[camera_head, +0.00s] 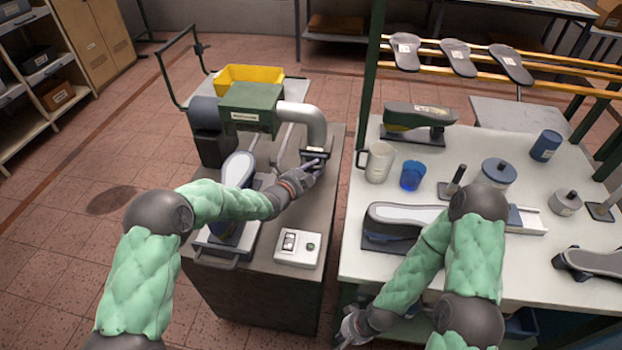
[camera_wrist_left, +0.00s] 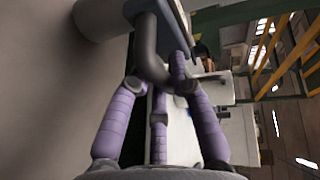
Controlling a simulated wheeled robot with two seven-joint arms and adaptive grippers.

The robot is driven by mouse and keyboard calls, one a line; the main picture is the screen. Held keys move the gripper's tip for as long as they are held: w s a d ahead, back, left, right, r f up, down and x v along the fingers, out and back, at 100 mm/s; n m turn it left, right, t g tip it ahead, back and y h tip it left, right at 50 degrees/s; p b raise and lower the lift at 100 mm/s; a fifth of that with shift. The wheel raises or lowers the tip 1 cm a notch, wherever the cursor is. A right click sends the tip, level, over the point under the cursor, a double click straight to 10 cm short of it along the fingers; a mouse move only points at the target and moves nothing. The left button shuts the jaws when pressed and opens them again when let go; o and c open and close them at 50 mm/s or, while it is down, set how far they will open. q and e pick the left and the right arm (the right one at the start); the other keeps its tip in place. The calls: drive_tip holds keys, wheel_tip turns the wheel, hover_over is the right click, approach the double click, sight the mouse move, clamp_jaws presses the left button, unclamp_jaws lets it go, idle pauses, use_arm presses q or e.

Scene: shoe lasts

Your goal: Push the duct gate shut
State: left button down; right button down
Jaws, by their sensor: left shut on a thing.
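The duct gate (camera_head: 314,155) is a small dark slide piece with a pale edge at the lower end of the bent grey duct pipe (camera_head: 313,122). My left gripper (camera_head: 318,168) is at the gate, with its fingers shut on it. The fingers hide part of the gate, and I cannot tell how far it stands open. In the left wrist view the grey pipe (camera_wrist_left: 148,50) runs down between my gripper's purple links. My right gripper (camera_head: 352,326) is low in front of the white bench, apart from everything; its fingers are too small to read.
The green machine housing (camera_head: 250,108) and a yellow bin (camera_head: 248,76) stand behind the gate. A switch box (camera_head: 299,248) sits on the cabinet's front corner. The white bench (camera_head: 470,150) at right holds a jug (camera_head: 380,162), a blue cup (camera_head: 412,175) and shoe lasts.

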use_arm(q)
drive_tip(key=shift+w+r, duration=0.1)
drive_tip(key=c, duration=1.4)
unclamp_jaws()
drive_tip(key=o, duration=0.3)
drive_tip(key=shift+w, duration=0.15)
drive_tip(key=v, duration=1.2)
drive_tip(key=shift+d, duration=0.1)
